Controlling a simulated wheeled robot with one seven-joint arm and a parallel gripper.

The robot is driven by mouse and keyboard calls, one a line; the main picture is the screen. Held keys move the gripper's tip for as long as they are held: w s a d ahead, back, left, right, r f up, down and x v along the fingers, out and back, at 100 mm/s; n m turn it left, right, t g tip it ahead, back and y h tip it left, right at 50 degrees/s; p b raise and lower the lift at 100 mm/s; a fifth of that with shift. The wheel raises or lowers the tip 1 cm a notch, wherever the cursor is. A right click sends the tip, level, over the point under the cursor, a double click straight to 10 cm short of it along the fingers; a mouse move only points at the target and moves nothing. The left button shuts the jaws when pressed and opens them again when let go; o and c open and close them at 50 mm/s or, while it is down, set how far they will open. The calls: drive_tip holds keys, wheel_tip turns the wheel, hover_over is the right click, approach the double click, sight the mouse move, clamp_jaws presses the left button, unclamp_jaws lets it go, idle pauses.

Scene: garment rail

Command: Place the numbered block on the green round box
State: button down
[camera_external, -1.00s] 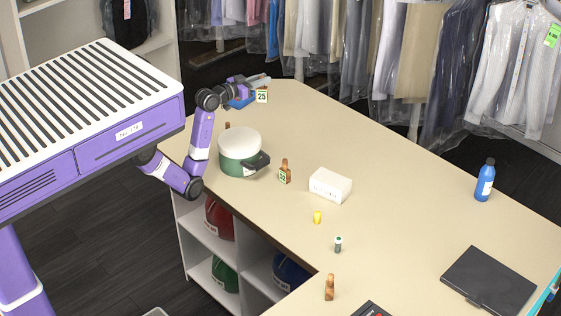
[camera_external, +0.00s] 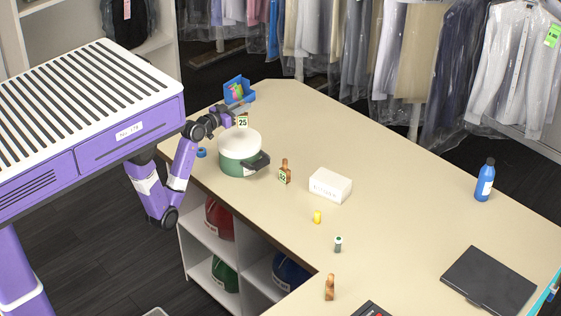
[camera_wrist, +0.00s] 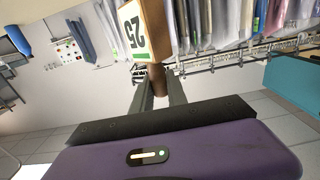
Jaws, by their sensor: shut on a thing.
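The numbered block (camera_external: 242,121), marked 25, has a pale face and wooden sides. It also shows large in the wrist view (camera_wrist: 138,32), where its brown stem (camera_wrist: 159,82) sits between the fingers. My gripper (camera_wrist: 160,88) is shut on this stem. In the external view my gripper (camera_external: 229,114) holds the block at the back edge of the green round box, as seen in the picture. The green round box (camera_external: 236,168) stands on the counter with a white top (camera_external: 240,143) and a dark handle at right. I cannot tell the gap between block and top.
Another numbered piece, marked 52 (camera_external: 285,174), stands right of the box. A white box (camera_external: 330,185) is farther right. A blue open holder (camera_external: 239,90) stands behind on the counter (camera_external: 400,190). A small blue round item (camera_external: 201,153) lies left of the green box.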

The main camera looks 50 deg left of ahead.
sight(239, 123)
drive_tip(key=shift+f, duration=3.6)
drive_tip(key=shift+f, duration=0.2)
drive_tip(key=c, duration=1.3)
unclamp_jaws()
drive_tip(key=shift+r, duration=0.1)
